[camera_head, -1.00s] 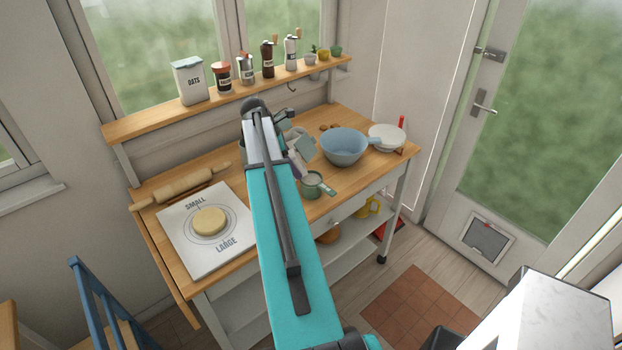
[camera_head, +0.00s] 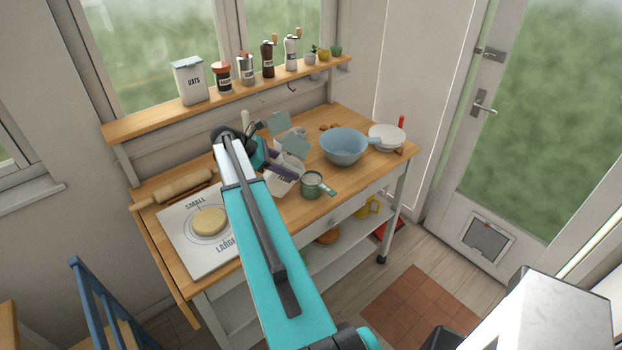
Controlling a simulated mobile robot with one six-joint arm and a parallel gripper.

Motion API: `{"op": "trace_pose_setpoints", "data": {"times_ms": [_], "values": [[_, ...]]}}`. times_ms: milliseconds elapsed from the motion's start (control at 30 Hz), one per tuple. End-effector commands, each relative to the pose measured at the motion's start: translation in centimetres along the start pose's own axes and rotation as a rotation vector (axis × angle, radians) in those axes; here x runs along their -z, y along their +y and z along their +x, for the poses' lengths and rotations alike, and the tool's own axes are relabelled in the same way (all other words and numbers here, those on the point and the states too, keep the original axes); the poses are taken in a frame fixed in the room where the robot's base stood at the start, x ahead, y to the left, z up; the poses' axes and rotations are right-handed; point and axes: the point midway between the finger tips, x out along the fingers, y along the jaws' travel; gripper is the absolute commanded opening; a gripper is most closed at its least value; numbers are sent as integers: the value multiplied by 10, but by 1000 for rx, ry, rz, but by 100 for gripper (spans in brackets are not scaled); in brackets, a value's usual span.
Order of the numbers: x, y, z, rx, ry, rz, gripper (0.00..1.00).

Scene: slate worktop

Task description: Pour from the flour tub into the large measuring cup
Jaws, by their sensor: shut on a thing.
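The flour tub (camera_head: 281,186) is a white tub with dark lettering, just left of a green measuring cup. It looks tilted, and my arm hides part of it. A grey-green flap or lid (camera_head: 295,145) shows just above it. My gripper (camera_head: 284,171), with dark purplish fingers, is shut on the tub. The green measuring cup (camera_head: 311,184) stands upright on the worktop with its handle pointing to the lower right. It is apart from my gripper. I cannot make out its contents or any flow from the tub.
A blue bowl (camera_head: 345,147) and a white lidded pot (camera_head: 387,137) stand to the right. A white board (camera_head: 190,252) with a dough disc (camera_head: 209,221) and a rolling pin (camera_head: 178,187) lie left. Another grey-green lid (camera_head: 279,122) is behind the tub. A jar shelf (camera_head: 140,123) runs along the back.

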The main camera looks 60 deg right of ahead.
Motion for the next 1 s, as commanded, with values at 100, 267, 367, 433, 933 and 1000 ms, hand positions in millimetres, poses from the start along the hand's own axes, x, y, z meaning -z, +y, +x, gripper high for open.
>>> {"op": "trace_pose_setpoints", "data": {"times_ms": [100,267,367,433,933,1000], "values": [[5,1,-1,-1,-56,-3,13],[9,1,-10,-2,-129,-1,13],[13,1,-14,-2,-175,-3,13],[15,1,-18,-1,-208,-2,13],[32,2,-36,-1,-449,-2,13],[35,1,-38,0,-483,-2,13]]}}
